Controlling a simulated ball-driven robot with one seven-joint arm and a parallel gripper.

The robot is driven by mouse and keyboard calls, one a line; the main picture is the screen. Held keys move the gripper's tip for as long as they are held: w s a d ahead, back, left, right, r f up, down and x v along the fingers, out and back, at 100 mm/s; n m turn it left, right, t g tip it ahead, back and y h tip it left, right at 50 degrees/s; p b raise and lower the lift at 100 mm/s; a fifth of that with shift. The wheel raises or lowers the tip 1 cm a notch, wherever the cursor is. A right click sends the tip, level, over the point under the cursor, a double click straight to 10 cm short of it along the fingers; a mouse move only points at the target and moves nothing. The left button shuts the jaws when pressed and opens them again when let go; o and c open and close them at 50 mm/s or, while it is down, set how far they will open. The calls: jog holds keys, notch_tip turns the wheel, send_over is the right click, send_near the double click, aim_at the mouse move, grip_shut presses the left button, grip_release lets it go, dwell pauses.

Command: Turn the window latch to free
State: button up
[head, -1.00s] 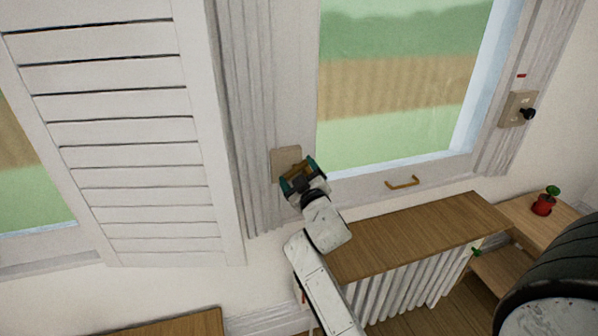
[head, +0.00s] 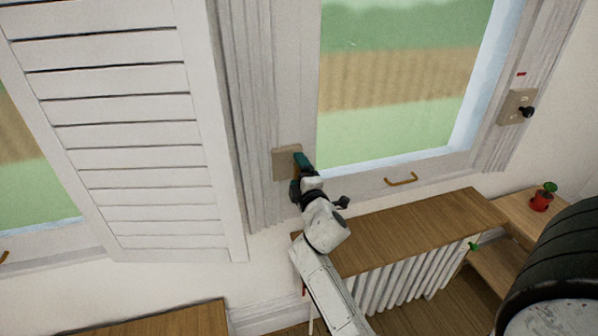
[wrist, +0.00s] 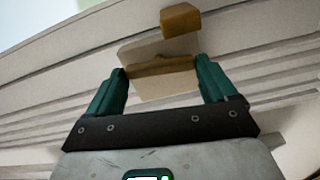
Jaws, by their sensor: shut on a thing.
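The window latch has a beige plate (head: 282,164) on the white frame, left of the glass. In the wrist view, its brass handle (wrist: 160,66) spans the space between my two teal fingers, in front of the plate (wrist: 165,88). My gripper (head: 298,176) is shut on this handle, and it also shows in the wrist view (wrist: 165,80). A separate brass block (wrist: 180,20) sits just beyond the plate's upper edge. In the head view my gripper hides the handle and part of the plate.
A louvred shutter (head: 135,130) stands left of the latch. A brass pull (head: 401,180) is on the lower window rail. Below are a wooden shelf (head: 420,228) and a white radiator (head: 415,275). A plate with a black knob (head: 526,112) is at right.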

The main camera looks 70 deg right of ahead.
jog(key=shift+n, duration=0.6)
jog(key=o, duration=0.8)
jog(key=shift+w+a, duration=0.1)
jog(key=shift+o, duration=0.2)
jog(key=b+v, duration=0.3)
jog(key=v, duration=0.7)
jog(key=shift+s+a, duration=0.25)
jog(key=shift+s, duration=0.1)
